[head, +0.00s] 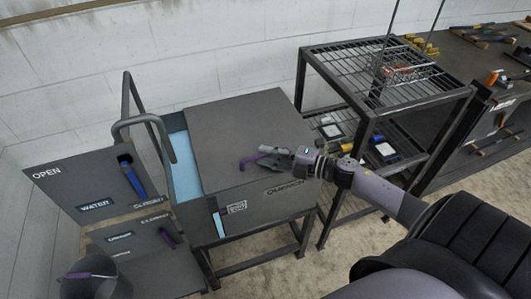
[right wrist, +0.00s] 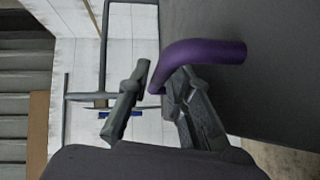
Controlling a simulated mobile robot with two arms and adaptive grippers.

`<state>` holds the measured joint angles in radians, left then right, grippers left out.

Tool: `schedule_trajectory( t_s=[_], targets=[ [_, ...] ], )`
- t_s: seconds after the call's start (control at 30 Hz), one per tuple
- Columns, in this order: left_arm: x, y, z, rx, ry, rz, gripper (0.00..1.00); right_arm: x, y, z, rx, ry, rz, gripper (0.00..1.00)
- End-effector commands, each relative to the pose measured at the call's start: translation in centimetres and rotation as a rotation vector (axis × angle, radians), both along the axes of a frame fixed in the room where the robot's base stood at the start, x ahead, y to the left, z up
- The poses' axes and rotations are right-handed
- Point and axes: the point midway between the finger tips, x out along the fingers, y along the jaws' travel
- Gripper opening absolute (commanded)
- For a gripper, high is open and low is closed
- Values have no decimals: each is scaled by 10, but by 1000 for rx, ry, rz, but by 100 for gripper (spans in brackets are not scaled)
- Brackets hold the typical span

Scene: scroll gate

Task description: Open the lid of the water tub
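The tub (head: 266,213) is a dark grey box on a frame. Its flat grey lid (head: 240,125) covers most of the top, and a light blue strip (head: 180,160) shows along its left side. A bent purple handle (head: 251,161) stands on the lid; it also shows in the right wrist view (right wrist: 208,51). My right gripper (head: 262,158) is over the lid at this handle. In the right wrist view its fingers (right wrist: 163,72) are spread, with the handle's bent end between them; firm contact cannot be told. My left gripper is out of view.
At left is a panel marked OPEN and WATER (head: 85,190) with a blue lever (head: 133,178). A grey rail (head: 143,119) rises beside the tub. A bucket (head: 90,281) is at lower left. A wire shelf rack (head: 385,75) stands close on the right.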

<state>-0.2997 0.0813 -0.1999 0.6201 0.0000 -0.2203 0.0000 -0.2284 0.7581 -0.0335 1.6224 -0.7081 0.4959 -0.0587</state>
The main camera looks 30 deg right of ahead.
Motion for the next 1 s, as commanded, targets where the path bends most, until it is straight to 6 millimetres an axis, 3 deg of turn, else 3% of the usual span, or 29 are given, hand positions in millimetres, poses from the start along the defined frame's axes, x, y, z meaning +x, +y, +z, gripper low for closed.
schedule_trajectory(
  t_s=[0.43,0.73,1.0],
  targets=[
    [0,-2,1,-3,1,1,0,9,6,-1,-1,0,0,20],
    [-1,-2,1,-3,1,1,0,8,6,-1,-1,0,1,0],
    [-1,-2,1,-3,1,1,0,8,5,-1,0,1,1,0]
  ],
)
